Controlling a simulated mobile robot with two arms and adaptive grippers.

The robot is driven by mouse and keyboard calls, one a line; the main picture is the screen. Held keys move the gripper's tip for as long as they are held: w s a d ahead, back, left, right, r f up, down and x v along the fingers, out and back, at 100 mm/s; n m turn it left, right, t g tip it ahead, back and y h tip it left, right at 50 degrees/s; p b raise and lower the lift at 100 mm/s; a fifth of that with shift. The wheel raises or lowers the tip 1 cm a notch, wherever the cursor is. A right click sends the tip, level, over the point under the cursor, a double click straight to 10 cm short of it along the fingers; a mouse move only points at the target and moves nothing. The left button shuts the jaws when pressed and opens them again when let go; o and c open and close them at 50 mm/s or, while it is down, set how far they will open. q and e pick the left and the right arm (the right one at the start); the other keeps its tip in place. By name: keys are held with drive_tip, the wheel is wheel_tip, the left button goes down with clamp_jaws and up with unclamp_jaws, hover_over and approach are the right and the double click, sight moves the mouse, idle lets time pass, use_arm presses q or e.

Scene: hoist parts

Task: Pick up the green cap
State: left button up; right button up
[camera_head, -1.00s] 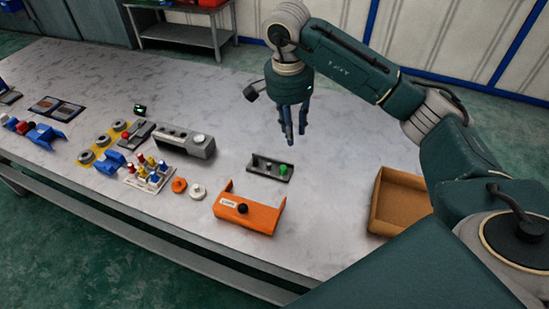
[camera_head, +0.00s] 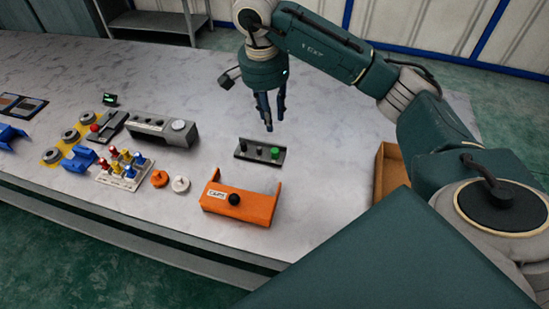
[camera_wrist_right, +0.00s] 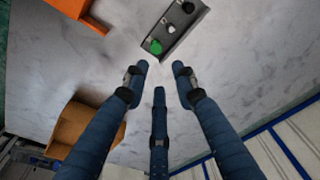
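The green cap (camera_head: 275,153) sits at the right end of a small dark grey holder (camera_head: 259,157) on the table. In the right wrist view the green cap (camera_wrist_right: 154,46) is near the top centre, on the holder (camera_wrist_right: 187,27) with a dark cap and a pale one beside it. My right gripper (camera_head: 272,127) hangs above the table behind the holder, fingers pointing down. In the right wrist view its fingers (camera_wrist_right: 160,78) are spread apart with nothing between them, clear of the cap. My left gripper is not in view.
An orange bracket (camera_head: 255,205) with a black knob stands in front of the holder. A cardboard box (camera_head: 392,170) is to the right. A grey control box (camera_head: 160,128), a rack of coloured switches (camera_head: 123,170) and round discs (camera_head: 159,179) lie left. Table around the holder is clear.

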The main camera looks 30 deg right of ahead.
wheel_tip(320, 180, down, 3)
drive_tip(key=b, duration=0.1)
hover_over(275, 150)
drive_tip(key=f, duration=0.4)
drive_tip(key=shift+a+f, duration=0.3)
drive_tip(key=shift+f, duration=0.05)
drive_tip(key=f+p, duration=0.1)
drive_tip(key=f, duration=0.1)
drive_tip(key=f+p, duration=0.1)
drive_tip(key=f, duration=0.2)
drive_tip(key=shift+s+d, duration=0.1)
drive_tip(key=shift+d, duration=0.1)
drive_tip(key=shift+f, duration=0.25)
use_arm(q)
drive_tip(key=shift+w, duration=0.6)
use_arm(e)
drive_tip(key=shift+c, duration=0.6)
drive_tip(key=c, duration=0.3)
